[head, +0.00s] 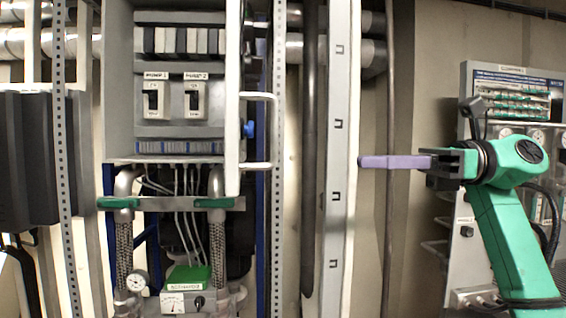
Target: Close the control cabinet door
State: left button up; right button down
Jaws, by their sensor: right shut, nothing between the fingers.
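The control cabinet (119,80) is an open grey box in the left half of the head view. Breakers, two labelled switches and a terminal strip show inside it. Its pale door (232,110) stands open at the cabinet's right side, seen nearly edge-on. A white bar handle (258,166) sticks out to the right from the door. My right gripper (363,162) has purple fingers that are shut, pointing left with nothing in them. It is to the right of the door and handle, apart from them in the picture. My left gripper is out of view.
A slotted white upright (338,230) and a dark pipe (309,200) stand between the handle and my right gripper. Below the cabinet are green valve levers (213,203), braided hoses and a gauge box (185,301). A labelled panel (510,75) is behind my right arm.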

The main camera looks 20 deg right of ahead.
pick_arm(q)
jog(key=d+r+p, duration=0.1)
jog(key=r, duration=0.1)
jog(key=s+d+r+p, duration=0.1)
jog(key=p, duration=0.1)
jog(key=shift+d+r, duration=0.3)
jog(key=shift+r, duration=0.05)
pick_arm(e)
jog(key=x, duration=1.1)
jog(key=shift+a, duration=0.2)
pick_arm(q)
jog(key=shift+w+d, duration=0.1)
pick_arm(e)
jog(key=shift+a, duration=0.1)
